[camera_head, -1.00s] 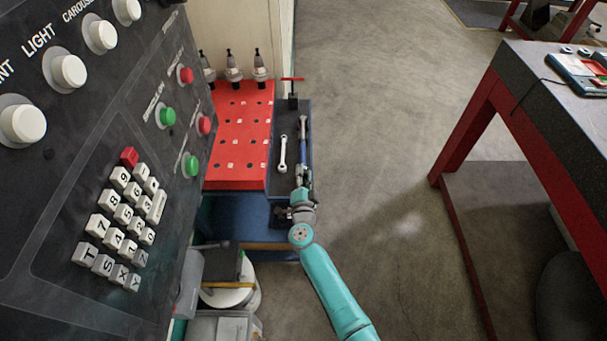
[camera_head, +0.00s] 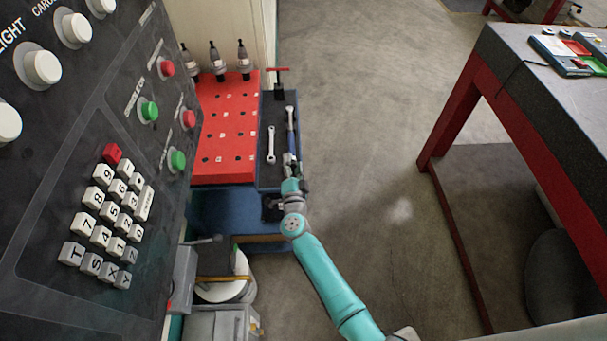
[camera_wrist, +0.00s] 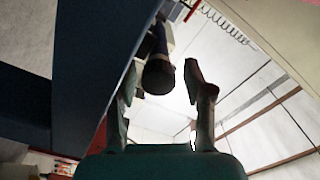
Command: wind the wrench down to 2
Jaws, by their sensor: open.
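The torque wrench (camera_head: 290,122), with a blue handle, lies lengthwise along the right side of the dark tray (camera_head: 270,182) in the head view. A dark round handle end (camera_wrist: 159,76), apparently the wrench's, shows between the fingers in the wrist view. My gripper (camera_head: 291,163) is at the wrench's near end; it also shows in the wrist view (camera_wrist: 161,66). Its two fingers stand apart on either side of the handle end, with a gap visible on the right. The wrench's scale is too small to read.
A plain open-end wrench (camera_head: 271,145) lies to the left in the tray. A red rack (camera_head: 226,120) with tool holders (camera_head: 214,58) adjoins it. A control panel (camera_head: 60,150) fills the left. A red-legged table (camera_head: 450,110) stands right, with clear floor between.

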